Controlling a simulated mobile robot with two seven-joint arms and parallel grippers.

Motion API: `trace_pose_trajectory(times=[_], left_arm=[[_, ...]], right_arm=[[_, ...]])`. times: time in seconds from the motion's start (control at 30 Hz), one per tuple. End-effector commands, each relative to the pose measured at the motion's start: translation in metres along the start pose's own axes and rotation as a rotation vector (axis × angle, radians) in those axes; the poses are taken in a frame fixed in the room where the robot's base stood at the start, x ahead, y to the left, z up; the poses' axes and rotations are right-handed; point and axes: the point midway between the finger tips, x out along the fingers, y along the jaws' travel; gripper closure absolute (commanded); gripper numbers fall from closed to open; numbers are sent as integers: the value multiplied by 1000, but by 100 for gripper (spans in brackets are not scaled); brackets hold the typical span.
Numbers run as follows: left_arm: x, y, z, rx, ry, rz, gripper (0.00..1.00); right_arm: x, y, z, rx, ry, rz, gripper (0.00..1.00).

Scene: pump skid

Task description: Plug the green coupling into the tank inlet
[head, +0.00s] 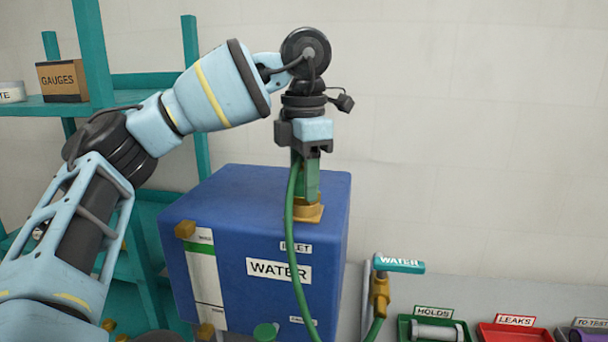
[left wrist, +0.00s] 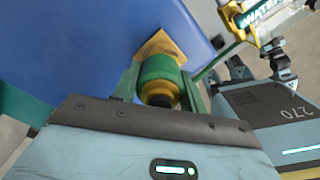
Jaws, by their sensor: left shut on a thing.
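My left gripper (head: 307,184) points straight down over the top of the blue water tank (head: 232,225). It is shut on the green coupling (left wrist: 160,76), a short green cylinder between the two green fingers in the left wrist view. In the head view the fingers mostly hide the coupling. The brass tank inlet (head: 309,212) is directly below the fingertips; it also shows beyond the coupling in the left wrist view (left wrist: 162,44). The coupling is lined up with the inlet and looks close against it. I cannot tell whether it is seated. My right gripper is not seen.
A green hose (head: 294,240) hangs from the gripper down the tank's front. A brass valve with a teal WATER handle (head: 400,265) stands right of the tank. Trays, including a green one (head: 405,325) and a red one (head: 515,333), are at lower right. Teal shelving (head: 100,60) stands at left.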

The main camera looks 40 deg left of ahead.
Motion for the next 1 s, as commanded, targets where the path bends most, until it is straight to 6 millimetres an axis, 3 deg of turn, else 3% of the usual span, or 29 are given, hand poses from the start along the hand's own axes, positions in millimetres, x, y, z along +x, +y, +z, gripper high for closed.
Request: trace_pose_trajectory(times=[0.17,0.2,0.37,0.67,1.0], left_arm=[[0,0,0,0,1,0,85],[0,0,0,0,1,0,52],[0,0,0,0,1,0,32],[-2,0,0,0,0,0,32],[-42,0,1,0,-1,2,32]], right_arm=[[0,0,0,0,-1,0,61],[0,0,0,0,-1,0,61],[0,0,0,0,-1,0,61],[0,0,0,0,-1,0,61],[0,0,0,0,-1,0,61]])
